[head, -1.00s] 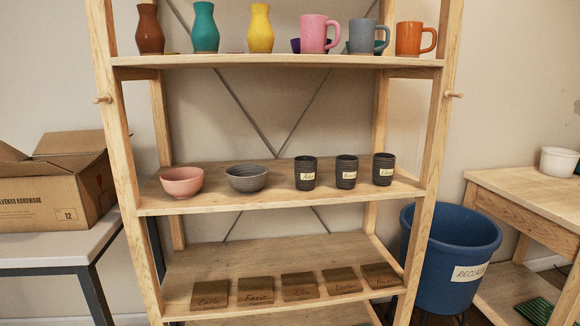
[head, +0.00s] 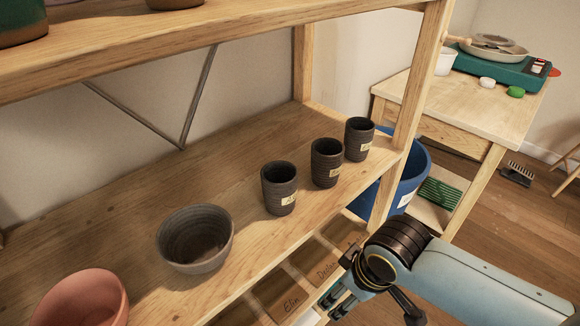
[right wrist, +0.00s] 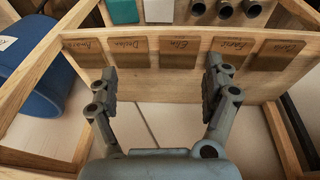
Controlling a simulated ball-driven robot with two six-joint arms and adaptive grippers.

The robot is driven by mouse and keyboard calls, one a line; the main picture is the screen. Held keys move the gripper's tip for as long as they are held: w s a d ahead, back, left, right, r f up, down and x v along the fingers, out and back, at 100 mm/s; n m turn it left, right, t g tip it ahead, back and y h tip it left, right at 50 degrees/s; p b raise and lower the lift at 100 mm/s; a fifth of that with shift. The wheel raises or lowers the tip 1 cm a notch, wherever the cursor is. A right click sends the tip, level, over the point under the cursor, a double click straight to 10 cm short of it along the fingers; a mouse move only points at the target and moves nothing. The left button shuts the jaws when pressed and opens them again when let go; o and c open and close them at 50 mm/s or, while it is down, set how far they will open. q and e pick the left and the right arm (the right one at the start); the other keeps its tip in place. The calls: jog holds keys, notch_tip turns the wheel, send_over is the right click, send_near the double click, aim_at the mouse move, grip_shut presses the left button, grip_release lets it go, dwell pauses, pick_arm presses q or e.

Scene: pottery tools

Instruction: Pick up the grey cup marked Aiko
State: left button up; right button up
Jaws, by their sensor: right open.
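Three dark grey ribbed cups with paper labels stand upright in a row on the middle shelf (head: 110,225) in the head view. The left cup (head: 279,188) has a label that seems to begin with A; the middle cup (head: 326,163) and the far right cup (head: 359,139) have labels too small to read. My right gripper (head: 338,300) is below and in front of the shelf edge, apart from the cups. In the right wrist view it is open and empty (right wrist: 160,72), facing a lower shelf with name tiles. My left gripper is out of view.
A grey bowl (head: 195,238) and a pink bowl (head: 82,300) stand left of the cups. The upper shelf (head: 190,35) hangs above. A shelf post (head: 408,100) stands right of the cups. Name tiles (head: 291,297) lie below; a blue bucket (head: 412,170) is behind the post.

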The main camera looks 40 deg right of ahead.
notch_tip(320, 180, up, 8)
jog(key=w+p, duration=0.1)
jog(key=w, duration=0.1)
jog(key=n+t+y+p, duration=0.3)
jog(key=n+y, duration=0.1)
send_near(269, 184)
notch_tip(269, 184, down, 3)
jog(key=w+d, duration=0.2)
jog(key=w, duration=0.1)
jog(key=shift+w+a+f+n, duration=0.1)
jog(key=shift+a+f+n, duration=0.1)
jog(key=shift+a+n, duration=0.1)
jog(key=x, duration=0.4)
jog(key=shift+w+f+b, duration=0.15)
jog(key=shift+f+b, duration=0.15)
jog(key=x, duration=0.5)
jog(key=shift+d+f, duration=0.1)
jog(key=shift+f, duration=0.05)
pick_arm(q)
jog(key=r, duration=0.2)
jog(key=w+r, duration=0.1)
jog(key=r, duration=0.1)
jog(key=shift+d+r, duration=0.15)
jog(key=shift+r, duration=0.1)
pick_arm(e)
jog(key=shift+c, duration=0.3)
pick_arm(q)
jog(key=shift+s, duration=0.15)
pick_arm(e)
jog(key=c, duration=1.3)
